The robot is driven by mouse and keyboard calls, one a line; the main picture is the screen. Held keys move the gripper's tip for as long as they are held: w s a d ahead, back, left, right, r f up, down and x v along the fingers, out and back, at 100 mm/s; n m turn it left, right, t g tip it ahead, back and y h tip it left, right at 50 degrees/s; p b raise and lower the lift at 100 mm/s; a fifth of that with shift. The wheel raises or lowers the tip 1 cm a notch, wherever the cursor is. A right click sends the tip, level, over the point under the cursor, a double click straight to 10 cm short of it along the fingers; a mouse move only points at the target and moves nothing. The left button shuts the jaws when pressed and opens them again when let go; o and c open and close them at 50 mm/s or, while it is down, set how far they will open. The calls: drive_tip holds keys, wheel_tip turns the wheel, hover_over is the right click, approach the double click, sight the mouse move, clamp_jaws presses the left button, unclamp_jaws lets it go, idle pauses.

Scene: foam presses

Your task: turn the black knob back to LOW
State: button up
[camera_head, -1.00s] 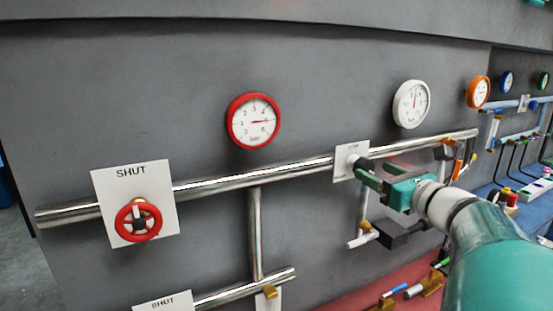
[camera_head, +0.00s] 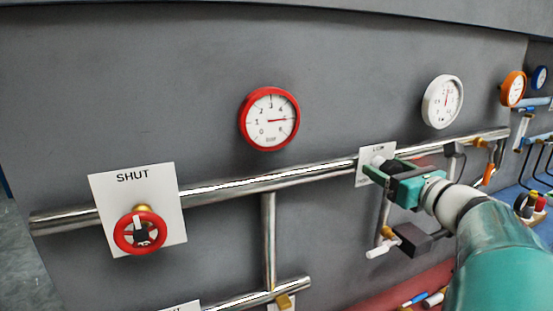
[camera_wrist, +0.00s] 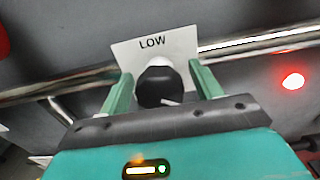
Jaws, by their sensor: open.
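The black knob (camera_wrist: 160,84) sits in front of a white plate marked LOW (camera_wrist: 152,44) in the wrist view. A pale pointer mark shows at the knob's lower right edge. My gripper (camera_wrist: 160,80) is open, with one green finger on each side of the knob; whether they touch it I cannot tell. In the head view my gripper (camera_head: 374,168) is at the same white plate (camera_head: 366,172) on the upper pipe, and hides most of the knob.
A red handwheel (camera_head: 140,232) on a plate marked SHUT is at the left. A red-rimmed gauge (camera_head: 269,119) and a white-rimmed gauge (camera_head: 442,101) hang above the steel pipe (camera_head: 268,182). A dark box (camera_head: 416,238) is below my gripper. A red light (camera_wrist: 292,81) shows at the right.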

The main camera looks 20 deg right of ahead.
drive_tip(key=shift+w, duration=0.2)
drive_tip(key=shift+s, duration=0.15)
drive_tip(key=c, duration=1)
